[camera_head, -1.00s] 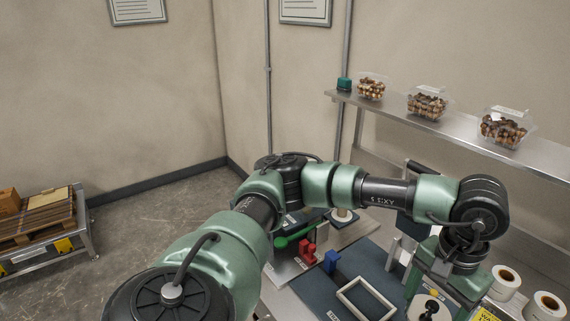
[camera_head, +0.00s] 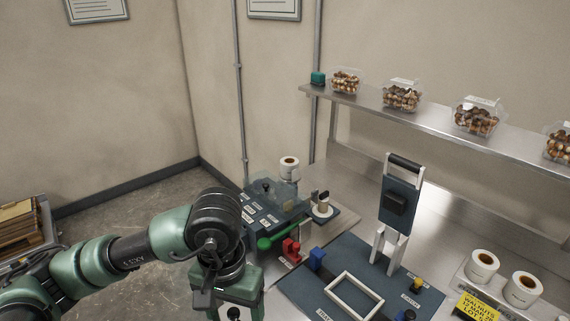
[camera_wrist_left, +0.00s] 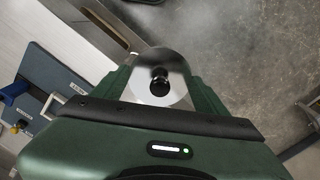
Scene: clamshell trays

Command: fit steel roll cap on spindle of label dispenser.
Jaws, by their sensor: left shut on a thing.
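The steel roll cap (camera_wrist_left: 150,88) is a shiny round disc with a black knob, held between the fingers of my left gripper (camera_wrist_left: 160,92) in the left wrist view. In the head view my left gripper (camera_head: 232,306) points down at the bottom edge, and the cap's disc is not clear there. A dark blue-grey machine with small labels (camera_head: 268,212) stands beyond it. I cannot tell for certain which is the label dispenser. My right gripper is out of view.
A white roll (camera_head: 289,168) is behind the machine. A green handle (camera_head: 265,243) and red block (camera_head: 291,249) stand in front. A blue mat holds a white frame (camera_head: 354,297) and a tall dark press-like stand (camera_head: 400,200). Label rolls (camera_head: 482,266) stand right; a shelf (camera_head: 420,122) holds filled clamshells.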

